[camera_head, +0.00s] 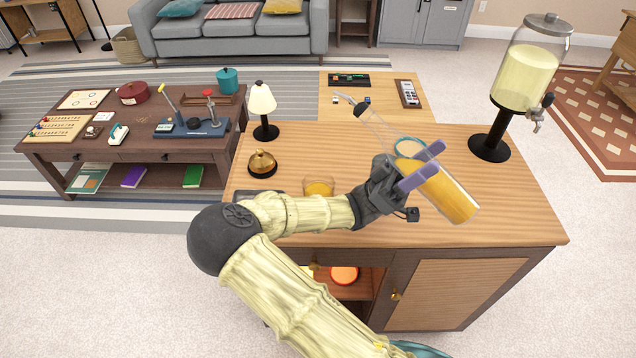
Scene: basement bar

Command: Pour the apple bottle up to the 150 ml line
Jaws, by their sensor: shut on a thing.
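My gripper (421,165) is shut on the apple bottle, its two lavender fingers across the body. The clear bottle (447,194) holds orange-yellow liquid in its lower end. It is tilted, with its dark collar and metal spout (347,99) up at the left and its base low at the right. No stream shows at the spout. A small clear vessel (318,187) with orange-yellow liquid stands on the wooden counter (330,146), left of my gripper. My arm hides its lower part. I cannot make out a 150 ml line on it.
A brass bell (262,163) and small lamp (264,110) stand at the counter's left. A drink dispenser (528,75) stands at the right. A teal-rimmed round thing (410,147) lies behind the bottle. A low table (60,155) with games is at far left.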

